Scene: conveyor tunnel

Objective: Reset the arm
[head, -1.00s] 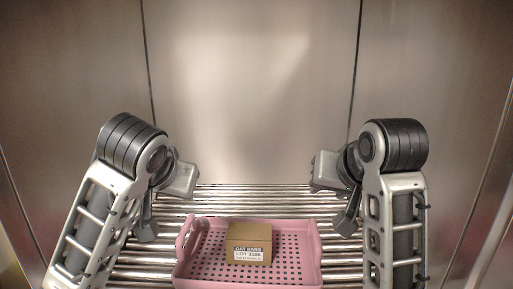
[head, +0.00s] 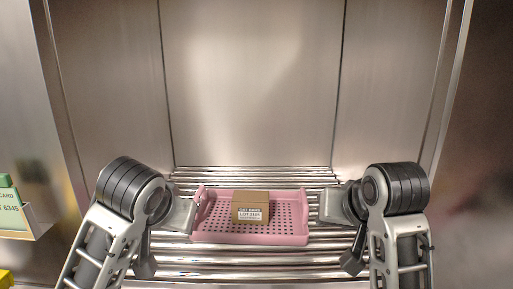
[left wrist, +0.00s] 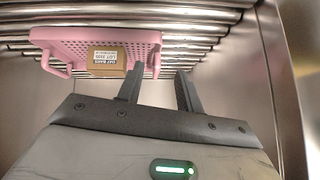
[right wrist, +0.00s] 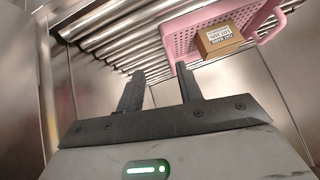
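My left gripper (left wrist: 160,90) is open, its two dark fingers apart with nothing between them in the left wrist view. My right gripper (right wrist: 160,90) is also open and empty in the right wrist view. In the head view both arms are bent, with the left wrist (head: 179,214) and the right wrist (head: 335,205) on either side of a pink tray (head: 250,239). The grippers' fingertips are hard to make out there. A brown box (head: 251,199) with a white label, reading something like "OAT BARS LOT", sits in the tray. Neither gripper holds the tray or box.
The tray rests on metal rollers (head: 260,273) between steel walls (head: 250,80) at the back and sides. A green card in a holder (head: 15,215) is at the far left, above something yellow (head: 6,279). Bare rollers lie in front of and behind the tray.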

